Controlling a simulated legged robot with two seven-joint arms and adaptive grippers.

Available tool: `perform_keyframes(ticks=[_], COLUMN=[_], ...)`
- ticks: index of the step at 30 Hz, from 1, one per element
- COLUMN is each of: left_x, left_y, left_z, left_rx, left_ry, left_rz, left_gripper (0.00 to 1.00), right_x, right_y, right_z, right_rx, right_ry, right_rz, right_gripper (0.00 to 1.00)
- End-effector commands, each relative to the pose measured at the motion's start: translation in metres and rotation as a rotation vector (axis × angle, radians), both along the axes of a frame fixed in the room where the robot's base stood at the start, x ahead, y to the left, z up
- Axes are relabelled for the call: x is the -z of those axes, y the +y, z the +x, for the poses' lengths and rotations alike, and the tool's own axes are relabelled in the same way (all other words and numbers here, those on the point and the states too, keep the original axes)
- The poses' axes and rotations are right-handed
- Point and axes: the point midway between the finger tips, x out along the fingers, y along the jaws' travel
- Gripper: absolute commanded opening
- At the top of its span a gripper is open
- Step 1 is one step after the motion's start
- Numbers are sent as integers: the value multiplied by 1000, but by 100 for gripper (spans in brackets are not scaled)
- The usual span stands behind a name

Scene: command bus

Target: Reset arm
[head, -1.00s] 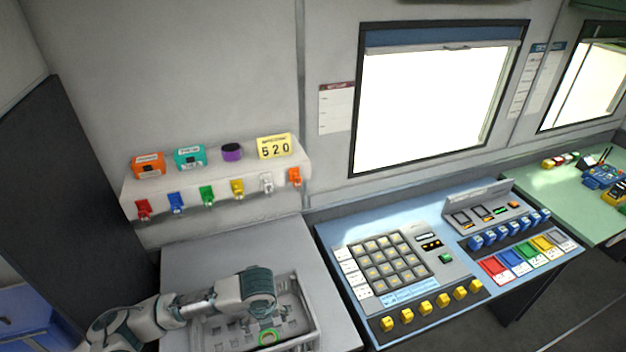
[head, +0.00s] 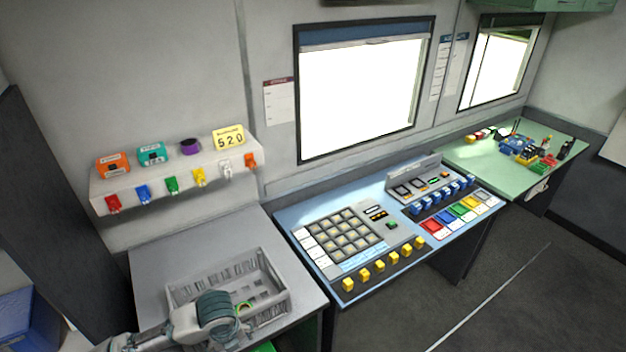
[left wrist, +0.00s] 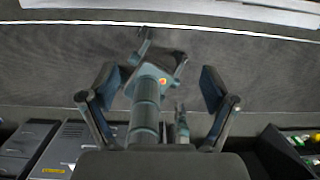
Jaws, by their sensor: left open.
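My left arm (head: 208,318) comes in at the bottom left of the head view, its bent teal and grey joint over the front of a grey crate. Its fingertips are not seen there. In the left wrist view my left gripper (left wrist: 158,90) has its two dark fingers spread wide, with nothing held between them. Grey and teal links that look like parts of my own body show behind the gap. I cannot make out my right gripper in either view.
The grey crate (head: 278,283) stands on the left counter (head: 190,236), close under my arm. A blue console (head: 296,217) with keypad and yellow knobs is to its right. A wall shelf (head: 240,144) holds coloured boxes. A green table (head: 470,158) stands farther right. Floor (head: 510,290) is clear.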

Motion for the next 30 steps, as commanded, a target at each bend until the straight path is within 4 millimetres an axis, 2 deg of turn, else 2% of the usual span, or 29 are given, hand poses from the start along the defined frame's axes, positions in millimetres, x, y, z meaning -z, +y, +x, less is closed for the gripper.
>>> perform_keyframes(ticks=[3,10,17,20,23,26,30], left_x=[10,30,55,69,85,103,125], left_y=[-13,-42,-81,-96,-104,-96,-72], left_z=[-3,-13,-31,-42,-57,-72,-95], left_rx=[-40,-166,-424,-625,-920,-1246,-1619], left_ry=[-10,-34,-46,-36,-13,4,3], left_rz=[-39,-144,-322,-432,-550,-631,-667], left_gripper=[87,87,87,87,87,87,87], right_x=[-1,0,0,0,0,0,0], right_y=[1,1,0,0,0,-1,-2], right_z=[7,5,3,0,-2,-2,-1], right_rx=[0,0,0,0,0,-1,-1], right_ry=[-12,-10,-5,0,3,3,2], right_rz=[2,1,0,0,-1,-2,-2], right_gripper=[39,39,39,39,39,39,39])
